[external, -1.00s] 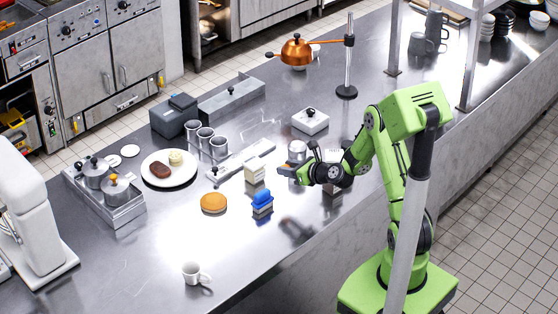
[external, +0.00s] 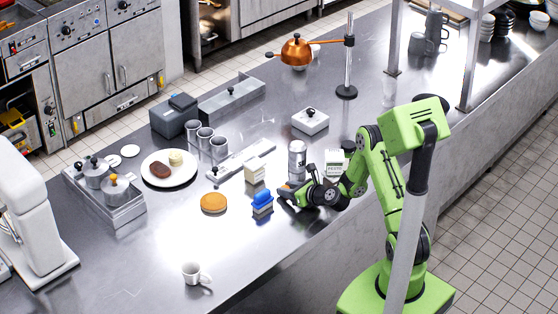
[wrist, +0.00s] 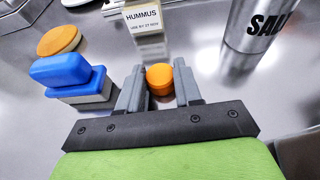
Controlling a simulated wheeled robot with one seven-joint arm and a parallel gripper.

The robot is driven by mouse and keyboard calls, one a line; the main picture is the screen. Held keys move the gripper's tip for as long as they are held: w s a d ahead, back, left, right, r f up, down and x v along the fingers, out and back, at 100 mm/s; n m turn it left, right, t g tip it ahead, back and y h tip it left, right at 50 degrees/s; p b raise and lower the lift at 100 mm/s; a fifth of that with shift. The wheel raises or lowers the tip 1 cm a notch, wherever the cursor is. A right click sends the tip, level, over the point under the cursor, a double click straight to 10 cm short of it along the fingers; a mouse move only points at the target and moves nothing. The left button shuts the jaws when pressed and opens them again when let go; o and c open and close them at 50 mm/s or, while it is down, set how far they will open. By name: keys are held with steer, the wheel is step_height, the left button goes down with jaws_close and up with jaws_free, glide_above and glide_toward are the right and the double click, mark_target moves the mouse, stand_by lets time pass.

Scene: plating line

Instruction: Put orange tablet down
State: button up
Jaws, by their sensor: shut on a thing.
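The orange tablet (wrist: 160,78) is a small orange round piece held between the two grey fingers of my gripper (wrist: 159,92) in the wrist view. In the external view my gripper (external: 286,195) is low over the steel counter, right of the blue sponge block. The tablet is hard to make out there. Whether it touches the counter cannot be told.
A blue block on a grey base (external: 262,201) stands just left of my gripper. A hummus tub (external: 255,170) and a salt canister (external: 297,160) stand behind it. An orange-brown disc (external: 213,203) lies further left. The counter front (external: 240,250) is clear.

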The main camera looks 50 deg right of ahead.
steer(key=o, duration=1)
